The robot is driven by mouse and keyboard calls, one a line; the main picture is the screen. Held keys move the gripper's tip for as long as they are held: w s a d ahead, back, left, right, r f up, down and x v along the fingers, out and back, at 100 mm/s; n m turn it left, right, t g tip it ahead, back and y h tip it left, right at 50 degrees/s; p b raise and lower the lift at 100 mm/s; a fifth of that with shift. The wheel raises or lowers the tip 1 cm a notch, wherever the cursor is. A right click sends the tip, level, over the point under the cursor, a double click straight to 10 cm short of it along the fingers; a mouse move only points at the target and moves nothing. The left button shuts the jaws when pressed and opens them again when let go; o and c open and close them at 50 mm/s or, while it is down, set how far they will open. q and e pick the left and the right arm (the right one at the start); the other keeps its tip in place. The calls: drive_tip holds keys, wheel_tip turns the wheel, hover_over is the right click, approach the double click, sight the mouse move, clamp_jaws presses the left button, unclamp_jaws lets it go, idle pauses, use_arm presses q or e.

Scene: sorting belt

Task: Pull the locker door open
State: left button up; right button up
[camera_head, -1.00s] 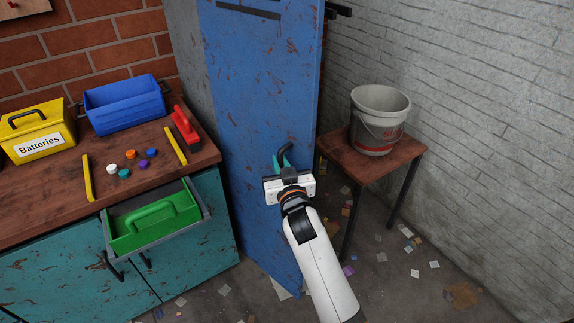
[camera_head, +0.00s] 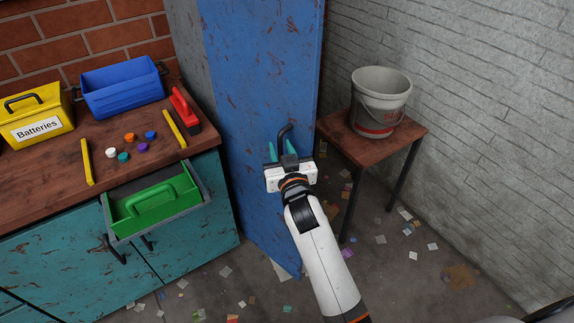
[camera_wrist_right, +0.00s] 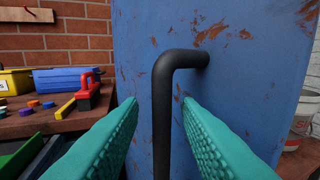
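The tall blue locker door (camera_head: 262,80) has rust marks and stands in the middle of the head view. Its black bent handle (camera_head: 286,131) also shows close up in the right wrist view (camera_wrist_right: 162,110). My right gripper (camera_head: 282,151) is at the handle, with its teal fingers on either side of the bar. In the wrist view the fingers (camera_wrist_right: 160,104) are apart, with a visible gap between each finger and the bar. I cannot tell whether the door is fully shut. My left gripper is not in view.
A workbench (camera_head: 60,185) with a pulled-out drawer (camera_head: 205,197) stands left of the door. A small table (camera_head: 355,150) with a grey bucket (camera_head: 380,100) stands to the right, near the grey wall. Paper scraps litter the floor (camera_head: 390,270), which is otherwise open at front right.

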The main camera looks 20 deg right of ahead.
drive_tip(key=s, duration=1)
drive_tip(key=shift+a, duration=0.3)
drive_tip(key=shift+s+r, duration=0.1)
